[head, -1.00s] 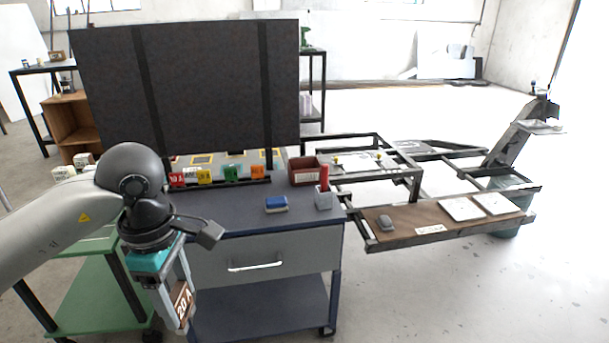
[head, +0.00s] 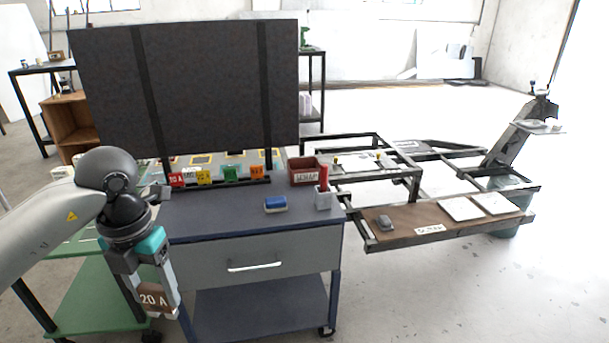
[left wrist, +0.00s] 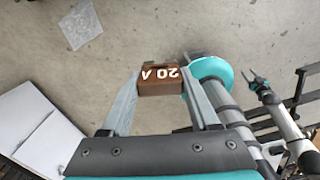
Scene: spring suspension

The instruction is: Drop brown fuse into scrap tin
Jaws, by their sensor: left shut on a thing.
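My left gripper (head: 157,302) points down at the lower left of the head view, in front of the blue-grey cart. It is shut on the brown fuse (head: 153,299), a small block marked "20 A". The fuse (left wrist: 160,82) also shows between the fingertips in the left wrist view, held above the floor. The scrap tin (head: 304,177), a brown-red open box with a white label, stands on the cart top at its back right. The left gripper is apart from it, lower and to the left. My right gripper is not in the head view.
A rack of red, yellow, green and orange fuses (head: 230,174) stands along the cart's back edge. A blue block (head: 275,204) and a grey cup (head: 323,199) with a red item sit near the tin. A dark upright panel (head: 200,90) rises behind. The cart's front left top (head: 210,222) is clear.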

